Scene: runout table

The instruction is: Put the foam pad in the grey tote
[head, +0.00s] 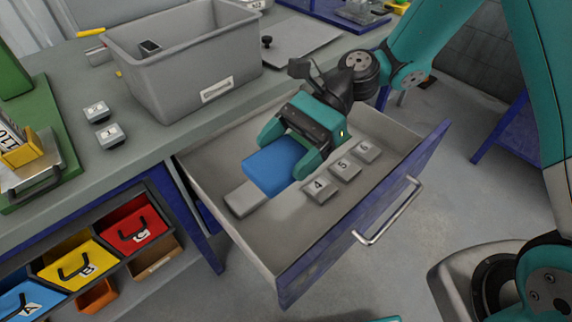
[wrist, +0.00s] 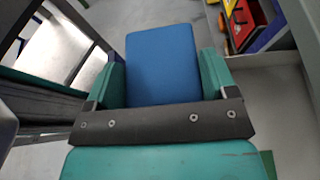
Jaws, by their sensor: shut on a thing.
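The foam pad is a blue block (head: 277,164) at the open drawer in the head view. My gripper (head: 296,162) is shut on it, with one finger on each side. In the wrist view the blue pad (wrist: 163,64) sits between the two teal fingers of my gripper (wrist: 162,80). Whether the pad is clear of the drawer floor I cannot tell. The grey tote (head: 186,77) stands on the table behind and left of the drawer, with its open top up. A small dark item (head: 150,46) shows inside it.
The open drawer (head: 305,240) holds a grey block (head: 246,198) and grey blocks numbered 4 (head: 319,190), 5 (head: 345,168) and 6 (head: 367,151). Two small numbered blocks (head: 110,135) lie on the table (head: 150,150) left of the tote. Coloured bins (head: 135,228) are below the table.

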